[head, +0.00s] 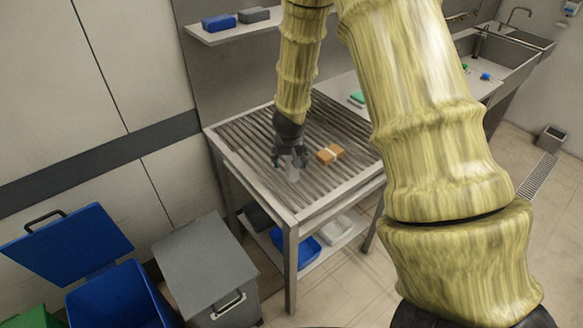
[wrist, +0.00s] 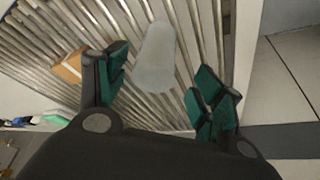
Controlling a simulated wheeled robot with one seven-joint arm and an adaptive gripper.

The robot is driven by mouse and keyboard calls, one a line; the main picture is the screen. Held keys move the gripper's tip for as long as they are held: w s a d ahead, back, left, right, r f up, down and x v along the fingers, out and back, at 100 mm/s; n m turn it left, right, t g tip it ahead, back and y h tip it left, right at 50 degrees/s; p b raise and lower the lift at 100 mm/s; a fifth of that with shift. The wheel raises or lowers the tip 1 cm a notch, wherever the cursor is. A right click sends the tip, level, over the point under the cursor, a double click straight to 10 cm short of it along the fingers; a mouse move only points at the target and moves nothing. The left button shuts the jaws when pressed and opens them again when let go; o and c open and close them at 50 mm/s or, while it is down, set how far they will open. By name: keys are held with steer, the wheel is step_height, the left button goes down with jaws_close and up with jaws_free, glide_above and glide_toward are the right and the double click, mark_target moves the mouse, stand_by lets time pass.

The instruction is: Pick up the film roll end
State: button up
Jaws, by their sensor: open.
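The film roll end looks like a pale grey, rounded cylinder (wrist: 155,50). It is on the slatted roller table, and in the head view it shows as a pale shape (head: 292,174) just under my gripper. My gripper (head: 291,163) is open and points down at the table. In the wrist view its green-padded fingers (wrist: 164,77) stand apart, one on each side of the roll end's near part. I see no finger touching it. Its far part extends beyond the fingertips.
A brown box with a pale band (head: 330,154) lies on the roller table (head: 303,213), right of my gripper; it also shows in the wrist view (wrist: 71,66). A blue bin (head: 110,298) and a grey bin (head: 205,262) stand at the lower left. Slats around the roll end are mostly clear.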

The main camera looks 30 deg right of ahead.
steer(key=shift+f, duration=0.3)
steer(key=shift+d+f, duration=0.1)
steer(key=shift+w+d+f+p, duration=0.2)
steer(key=shift+d+f+p, duration=0.15)
steer(key=shift+f, duration=0.25)
steer(key=shift+w+d+f+p, duration=0.2)
steer(key=shift+d+f+p, duration=0.15)
steer(key=shift+f, duration=0.2)
steer(key=shift+x, duration=1.2)
steer(key=c, duration=1)
